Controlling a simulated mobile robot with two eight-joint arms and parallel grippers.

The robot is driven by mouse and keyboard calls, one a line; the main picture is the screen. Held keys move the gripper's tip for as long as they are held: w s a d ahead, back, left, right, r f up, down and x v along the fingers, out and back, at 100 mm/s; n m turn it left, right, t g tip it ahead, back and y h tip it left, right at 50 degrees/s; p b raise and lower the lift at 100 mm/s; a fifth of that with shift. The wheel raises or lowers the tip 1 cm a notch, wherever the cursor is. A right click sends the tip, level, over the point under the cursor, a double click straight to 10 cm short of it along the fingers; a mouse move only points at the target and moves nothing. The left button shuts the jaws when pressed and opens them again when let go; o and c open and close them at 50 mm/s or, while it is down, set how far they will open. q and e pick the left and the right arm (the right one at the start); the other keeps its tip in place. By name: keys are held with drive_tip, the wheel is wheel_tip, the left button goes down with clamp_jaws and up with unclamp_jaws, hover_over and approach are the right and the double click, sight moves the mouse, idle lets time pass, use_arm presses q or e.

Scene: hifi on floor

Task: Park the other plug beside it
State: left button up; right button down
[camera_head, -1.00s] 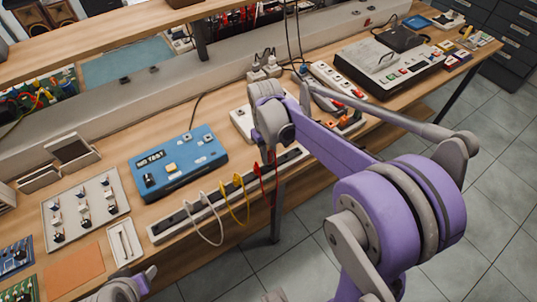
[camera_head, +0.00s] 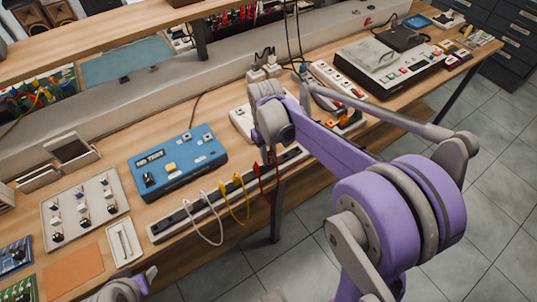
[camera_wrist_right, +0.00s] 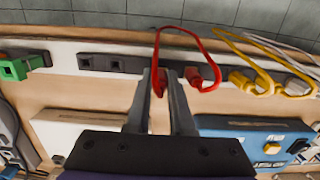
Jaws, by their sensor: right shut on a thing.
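In the right wrist view my right gripper (camera_wrist_right: 161,76) is shut on one red plug (camera_wrist_right: 158,89) of a short red cable (camera_wrist_right: 178,29). It holds this plug at the long socket strip (camera_wrist_right: 60,58); whether the plug is seated or just above it I cannot tell. The cable's other red plug (camera_wrist_right: 196,77) sits in the strip just to the right. In the head view the red cable (camera_head: 264,178) hangs at the strip's (camera_head: 160,232) right part, and my wrist hides the fingertips. My left gripper (camera_head: 140,281) shows only partly at the bottom left, its jaws unclear.
Yellow (camera_head: 240,200) and white (camera_head: 211,222) cable loops hang from the strip beside the red one. A blue tester (camera_head: 178,165) stands behind the strip. In the right wrist view a green plug (camera_wrist_right: 18,67) is at the left, with free dark sockets (camera_wrist_right: 112,64) between.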

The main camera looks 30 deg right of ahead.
use_arm(q)
drive_tip(key=shift+s+f+b, duration=0.15)
drive_tip(key=shift+f+b, duration=0.35)
drive_tip(key=shift+f, duration=0.1)
use_arm(e)
drive_tip(key=shift+f, duration=0.8)
drive_tip(key=c, duration=0.7)
unclamp_jaws()
drive_tip(key=r, duration=1)
drive_tip(key=shift+w+r+p, duration=0.3)
drive_tip(key=shift+w+p, duration=0.05)
drive_tip(key=shift+p, duration=0.05)
use_arm(q)
drive_tip(key=shift+w+r+p, duration=0.25)
drive_tip(key=shift+r+p, duration=0.25)
drive_tip(key=shift+r, duration=0.3)
drive_tip(key=shift+w+r+p, duration=0.3)
drive_tip(key=shift+r+p, duration=0.15)
drive_tip(key=shift+r, duration=0.35)
drive_tip(key=shift+w+r+p, duration=0.25)
drive_tip(key=shift+r+p, duration=0.25)
drive_tip(key=shift+r, duration=0.3)
use_arm(e)
drive_tip(key=shift+r, duration=2.6)
